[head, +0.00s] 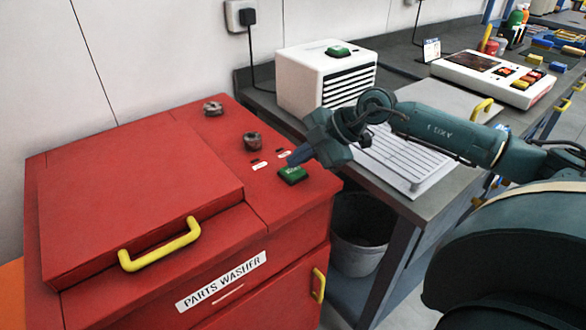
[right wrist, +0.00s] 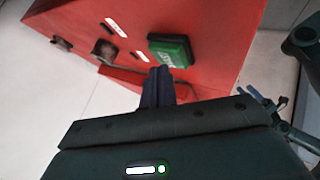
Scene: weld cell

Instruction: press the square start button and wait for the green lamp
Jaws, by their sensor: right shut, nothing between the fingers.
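The green square button (head: 292,175), with small lettering on it, sits on the top right of the red parts washer (head: 130,200). It also shows in the right wrist view (right wrist: 171,50), just beyond my fingertips. My right gripper (head: 294,158) is shut and empty, its dark blue fingertips close to the button's far edge in the head view. I cannot tell whether they touch it. My right gripper also shows in the right wrist view (right wrist: 159,72). I see no lit green lamp on the washer. My left gripper is not in view.
Two dark round knobs (head: 252,140) (head: 212,107) stand on the washer top. A white vented box (head: 325,80) with its own green button (head: 338,51) stands on the grey bench. A bucket (head: 362,235) is under the bench. Yellow handle (head: 160,247) juts from the lid.

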